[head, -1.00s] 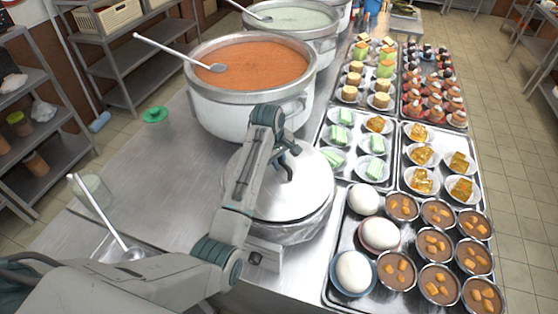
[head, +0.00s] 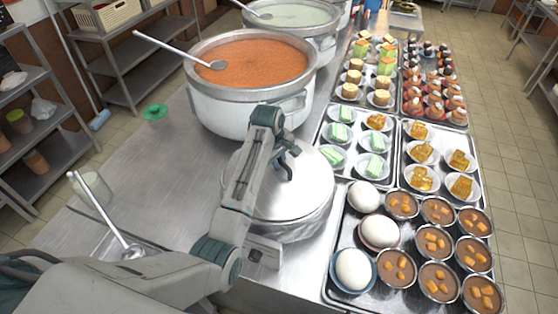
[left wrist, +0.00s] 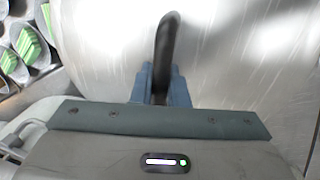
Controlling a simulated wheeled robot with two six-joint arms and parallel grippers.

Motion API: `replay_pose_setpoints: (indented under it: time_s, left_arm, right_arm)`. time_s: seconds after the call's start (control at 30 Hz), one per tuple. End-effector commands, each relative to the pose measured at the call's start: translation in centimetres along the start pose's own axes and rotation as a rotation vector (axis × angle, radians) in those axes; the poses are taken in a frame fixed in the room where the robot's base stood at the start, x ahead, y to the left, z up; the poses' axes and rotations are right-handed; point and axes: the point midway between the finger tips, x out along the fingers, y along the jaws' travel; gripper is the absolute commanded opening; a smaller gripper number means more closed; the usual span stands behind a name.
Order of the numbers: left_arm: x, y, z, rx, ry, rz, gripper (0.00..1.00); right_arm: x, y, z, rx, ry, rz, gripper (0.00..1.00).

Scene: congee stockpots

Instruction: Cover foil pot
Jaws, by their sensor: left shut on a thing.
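The silver lid (head: 305,190) sits on the foil-wrapped pot (head: 298,232) at the front middle of the steel table, and it looks level on the rim. My left gripper (head: 287,163) is over the lid and shut on its dark curved handle. In the left wrist view the blue fingers (left wrist: 163,85) are closed around the handle (left wrist: 167,40), with the lid's shiny surface (left wrist: 235,60) behind. My left arm hides part of the lid and of the pot's left side. My right gripper is not in view.
A big pot of orange congee (head: 252,62) stands just behind the lidded pot, with a ladle in it. Trays of desserts (head: 400,152) and bowls fill the table's right side. A small green item (head: 156,111) lies at the left, where the table (head: 150,165) is mostly bare.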

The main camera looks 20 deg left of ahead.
Motion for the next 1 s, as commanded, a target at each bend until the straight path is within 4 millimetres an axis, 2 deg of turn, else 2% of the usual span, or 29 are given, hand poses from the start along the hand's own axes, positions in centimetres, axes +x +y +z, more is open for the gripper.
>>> replay_pose_setpoints:
  time_s: [0.4, 0.43, 0.53, 0.83, 1.0]
  left_arm:
    - [0.1, 0.0, 0.0, 0.0, 0.001, 0.002, 0.0]
    - [0.1, 0.0, 0.0, 0.0, 0.001, 0.002, 0.2]
    - [0.1, 0.0, 0.0, 0.0, 0.0, 0.002, 0.39]
    - [0.1, 0.0, 0.0, 0.0, 0.0, 0.0, 0.39]
    - [-1.5, 1.2, -0.6, 0.004, 0.001, 0.003, 0.39]
  right_arm:
    - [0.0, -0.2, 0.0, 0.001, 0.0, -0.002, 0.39]
    - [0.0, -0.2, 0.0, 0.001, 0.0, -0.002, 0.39]
    - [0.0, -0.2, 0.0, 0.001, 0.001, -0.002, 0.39]
    - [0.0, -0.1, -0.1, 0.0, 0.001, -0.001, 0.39]
    - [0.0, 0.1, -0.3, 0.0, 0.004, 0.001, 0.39]
